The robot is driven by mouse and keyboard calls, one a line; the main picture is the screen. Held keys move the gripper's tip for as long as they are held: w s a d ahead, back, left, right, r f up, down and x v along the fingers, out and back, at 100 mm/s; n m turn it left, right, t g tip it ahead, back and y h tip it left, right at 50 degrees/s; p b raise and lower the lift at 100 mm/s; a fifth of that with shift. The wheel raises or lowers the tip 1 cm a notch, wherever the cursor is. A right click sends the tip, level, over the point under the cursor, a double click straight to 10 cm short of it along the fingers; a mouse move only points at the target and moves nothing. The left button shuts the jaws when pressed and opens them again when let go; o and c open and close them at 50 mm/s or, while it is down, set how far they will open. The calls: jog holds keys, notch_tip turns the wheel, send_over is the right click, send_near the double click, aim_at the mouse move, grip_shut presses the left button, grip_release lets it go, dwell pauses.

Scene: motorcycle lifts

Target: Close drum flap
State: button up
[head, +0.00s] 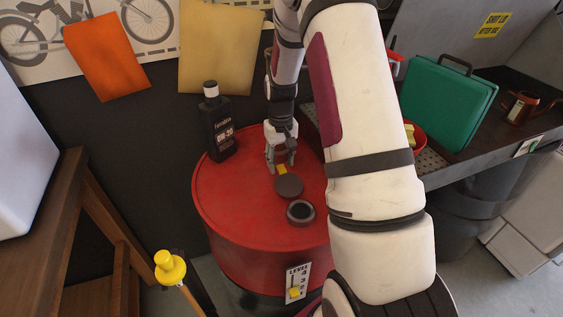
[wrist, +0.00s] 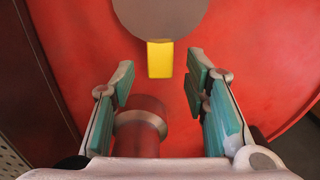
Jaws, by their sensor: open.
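The red drum (head: 235,205) stands upright. On its top is a dark round opening with a raised rim (head: 300,211). The drum flap (head: 289,186), a grey-brown disc with a yellow tab (head: 282,169), is open beside it, on the side towards my gripper. My gripper (head: 279,165) is low over the drum top, just beyond the tab. In the wrist view my open gripper (wrist: 162,95) points at the flap (wrist: 160,15) and its yellow tab (wrist: 160,58). The tab lies ahead of the fingertips, apparently apart from them. The opening is out of the wrist view.
A short red cylinder (wrist: 140,132) shows between my fingers, near the left one. A black oil bottle (head: 217,125) stands at the drum's back left. A green case (head: 447,100) is on the bench at right. A yellow-topped post (head: 170,268) stands front left.

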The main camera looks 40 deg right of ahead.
jog(key=shift+f, duration=0.45)
grip_shut()
